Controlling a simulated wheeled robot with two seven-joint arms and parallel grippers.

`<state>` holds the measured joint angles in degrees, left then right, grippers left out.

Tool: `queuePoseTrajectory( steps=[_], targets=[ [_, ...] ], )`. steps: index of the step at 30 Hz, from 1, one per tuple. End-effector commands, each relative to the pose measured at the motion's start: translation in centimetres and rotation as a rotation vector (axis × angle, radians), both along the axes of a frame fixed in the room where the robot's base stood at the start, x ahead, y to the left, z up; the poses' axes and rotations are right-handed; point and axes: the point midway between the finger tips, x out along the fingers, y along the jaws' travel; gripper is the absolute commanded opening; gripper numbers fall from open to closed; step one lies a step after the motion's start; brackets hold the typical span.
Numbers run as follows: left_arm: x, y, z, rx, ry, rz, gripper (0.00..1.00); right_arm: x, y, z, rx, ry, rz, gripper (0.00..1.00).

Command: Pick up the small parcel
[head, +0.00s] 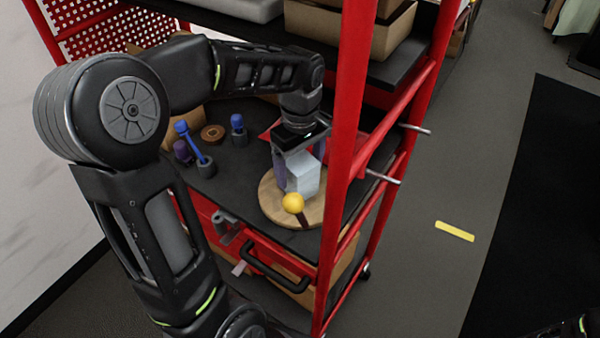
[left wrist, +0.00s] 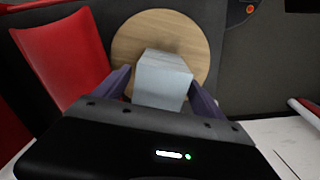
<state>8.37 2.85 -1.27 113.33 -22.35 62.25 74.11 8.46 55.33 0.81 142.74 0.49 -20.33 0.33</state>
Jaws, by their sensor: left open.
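The small parcel (head: 302,178) is a pale grey-blue box standing on a round wooden board (head: 272,206) on the cart's dark shelf. My left gripper (head: 300,165) points down over it from above, with its purple fingers on either side of the box. In the left wrist view the parcel (left wrist: 162,82) lies between the fingertips of my left gripper (left wrist: 161,88), with the wooden board (left wrist: 158,24) behind it. The gripper is open. I cannot tell whether either finger touches the box. My right gripper is not in view.
A yellow ball (head: 293,203) on a brown stem is close in front of the parcel. Blue-topped items (head: 238,123) and a brown ring (head: 213,133) stand left on the shelf. A red cart post (head: 350,130) rises close right of my gripper; an upper shelf (head: 395,68) overhangs behind.

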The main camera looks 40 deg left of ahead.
Motion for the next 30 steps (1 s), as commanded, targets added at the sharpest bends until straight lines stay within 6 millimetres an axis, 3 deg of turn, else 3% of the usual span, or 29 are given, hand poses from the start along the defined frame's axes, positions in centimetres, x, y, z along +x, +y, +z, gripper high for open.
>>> queuePoseTrajectory(
  steps=[6,24,30],
  targets=[
    [0.0,0.0,-2.3,0.000,0.001,0.000,0.80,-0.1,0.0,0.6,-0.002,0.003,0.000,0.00],
    [0.0,0.0,-2.4,0.001,-0.001,-0.001,0.80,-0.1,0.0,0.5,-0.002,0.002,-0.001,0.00],
    [0.0,0.0,-2.4,0.001,-0.001,-0.001,0.64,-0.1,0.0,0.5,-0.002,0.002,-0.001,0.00]
  ],
)
